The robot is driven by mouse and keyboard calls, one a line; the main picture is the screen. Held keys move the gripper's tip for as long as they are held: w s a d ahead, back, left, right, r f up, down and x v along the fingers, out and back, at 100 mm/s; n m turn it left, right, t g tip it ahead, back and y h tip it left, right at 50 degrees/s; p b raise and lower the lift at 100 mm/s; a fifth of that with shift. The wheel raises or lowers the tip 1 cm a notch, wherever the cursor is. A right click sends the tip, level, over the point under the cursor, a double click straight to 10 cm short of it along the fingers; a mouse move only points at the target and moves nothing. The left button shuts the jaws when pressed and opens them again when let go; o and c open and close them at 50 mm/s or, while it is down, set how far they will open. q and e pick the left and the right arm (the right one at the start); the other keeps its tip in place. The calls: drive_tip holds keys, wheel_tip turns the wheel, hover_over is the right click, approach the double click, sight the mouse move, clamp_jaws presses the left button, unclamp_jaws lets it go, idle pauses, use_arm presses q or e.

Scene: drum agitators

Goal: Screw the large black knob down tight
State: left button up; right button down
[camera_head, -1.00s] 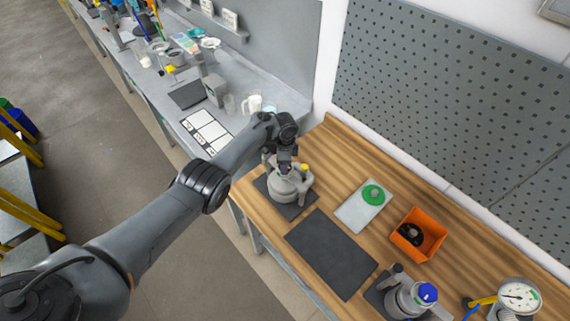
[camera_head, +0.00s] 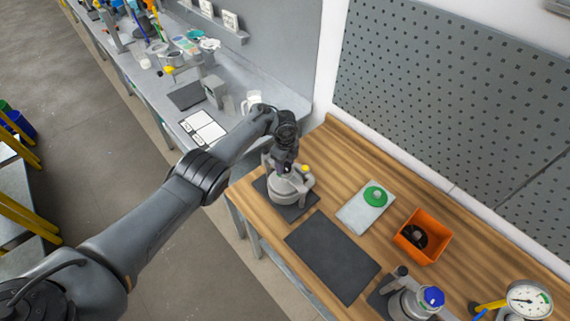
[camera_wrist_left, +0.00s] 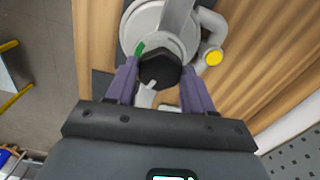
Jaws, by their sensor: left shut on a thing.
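The large black knob (camera_wrist_left: 160,68) sits on top of a round grey agitator housing (camera_wrist_left: 150,20) in the left wrist view. My left gripper (camera_wrist_left: 160,72) is shut on the knob, one finger on each side. In the head view my left gripper (camera_head: 286,164) points down onto the grey housing (camera_head: 290,188), which stands on a dark mat (camera_head: 299,211) and hides the knob. The housing has a side handle and a yellow cap (camera_wrist_left: 214,58). My right gripper is not in view.
An orange bin (camera_head: 441,247) holding a black part, a pale plate (camera_head: 358,216) with a green disc (camera_head: 376,196), and an empty dark mat (camera_head: 333,256) lie to the right. A blue-capped device (camera_head: 433,297) and a gauge (camera_head: 528,299) stand at the lower right.

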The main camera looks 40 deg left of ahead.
sight(285, 166)
use_arm(q)
drive_tip(key=shift+w+r, duration=0.1)
drive_tip(key=shift+r, duration=0.1)
drive_tip(key=o, duration=1)
drive_tip(key=shift+f, duration=0.1)
drive_tip(key=shift+o, duration=0.2)
wheel_tip(285, 166, up, 11)
drive_tip(key=p, duration=0.2)
drive_tip(key=shift+f, duration=0.1)
